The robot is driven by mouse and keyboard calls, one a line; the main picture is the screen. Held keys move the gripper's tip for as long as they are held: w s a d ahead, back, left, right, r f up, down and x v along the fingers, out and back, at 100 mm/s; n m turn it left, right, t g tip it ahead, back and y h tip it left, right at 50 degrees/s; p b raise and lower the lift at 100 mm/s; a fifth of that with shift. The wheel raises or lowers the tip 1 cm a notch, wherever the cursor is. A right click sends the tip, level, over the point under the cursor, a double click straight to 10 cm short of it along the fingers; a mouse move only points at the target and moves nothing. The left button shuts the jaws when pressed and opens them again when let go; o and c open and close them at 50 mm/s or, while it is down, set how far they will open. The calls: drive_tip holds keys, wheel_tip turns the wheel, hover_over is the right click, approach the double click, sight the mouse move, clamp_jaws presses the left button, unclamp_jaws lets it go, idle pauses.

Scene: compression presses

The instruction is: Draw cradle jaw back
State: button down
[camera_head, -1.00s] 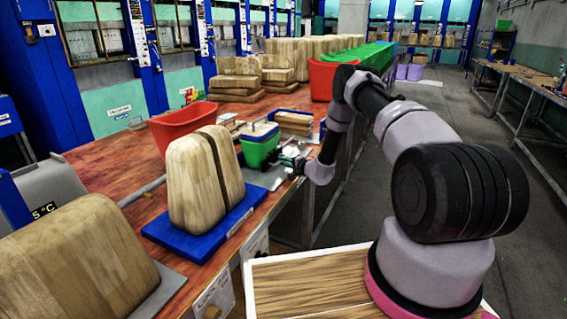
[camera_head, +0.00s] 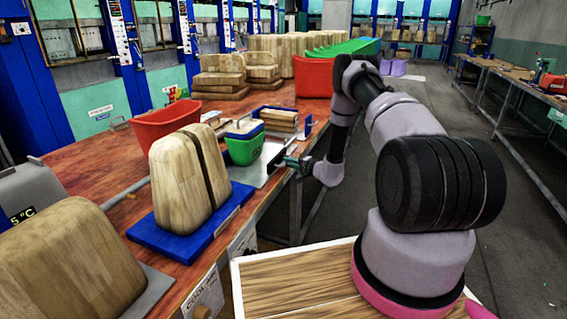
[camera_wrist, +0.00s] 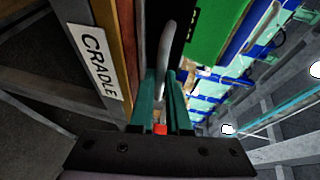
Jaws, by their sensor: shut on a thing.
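A white label reading CRADLE (camera_wrist: 95,60) is on the table's front edge at the left of the wrist view. My gripper (camera_wrist: 163,85) has teal fingers, shut on a pale grey, bar-like handle (camera_wrist: 167,45) that runs up between them. In the head view my gripper (camera_head: 297,163) is at the table's front edge, right of a green block-shaped part (camera_head: 243,149) on a grey metal plate (camera_head: 247,172). Green also fills the top of the wrist view (camera_wrist: 210,25). The cradle jaw itself is not clearly distinguishable, and the handle's far end is hard to make out.
A split wooden form (camera_head: 180,185) stands on a blue base (camera_head: 160,238) nearer me. Wooden blocks (camera_head: 218,84) and another red bin (camera_head: 314,77) are farther back. The aisle floor on the right is open.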

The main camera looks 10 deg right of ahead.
drive_tip(key=shift+s+d+f, duration=0.15)
drive_tip(key=shift+d, duration=0.1)
drive_tip(key=c, duration=1.2)
unclamp_jaws()
drive_tip(key=shift+o, duration=0.2)
drive_tip(key=v, duration=1.1)
drive_tip(key=shift+r, duration=0.2)
